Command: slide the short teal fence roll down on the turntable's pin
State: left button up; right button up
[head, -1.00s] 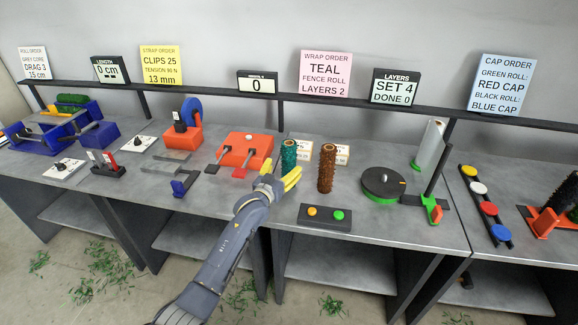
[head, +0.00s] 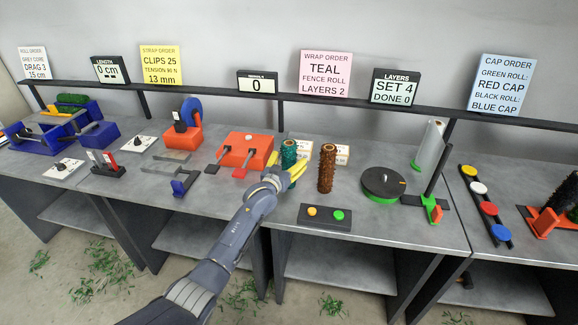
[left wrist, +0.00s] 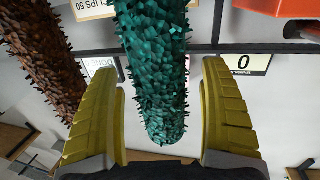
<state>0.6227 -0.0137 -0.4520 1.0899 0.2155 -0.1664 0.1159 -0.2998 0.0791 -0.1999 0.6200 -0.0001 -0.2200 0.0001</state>
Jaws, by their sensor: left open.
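The short teal fence roll (head: 289,153) stands upright on the grey table in the head view, left of a taller brown roll (head: 327,168). My left gripper (head: 290,177) is at the teal roll, its yellow fingers open. In the left wrist view the teal roll (left wrist: 156,70) lies between the spread fingers (left wrist: 162,110), with a gap on each side. The turntable (head: 383,184) is a dark disc with a green base, right of the brown roll. A small pin shows on it, with nothing on it. My right gripper is not in view.
The brown roll also shows in the left wrist view (left wrist: 40,50), close to one finger. A button box (head: 325,216) sits in front. A clear film roll (head: 430,145) and a dark post (head: 437,170) stand right of the turntable. An orange machine (head: 246,148) is at left.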

pick_arm(q)
jog(key=c, duration=1.4)
jog(key=shift+o, duration=0.2)
jog(key=shift+r, duration=0.1)
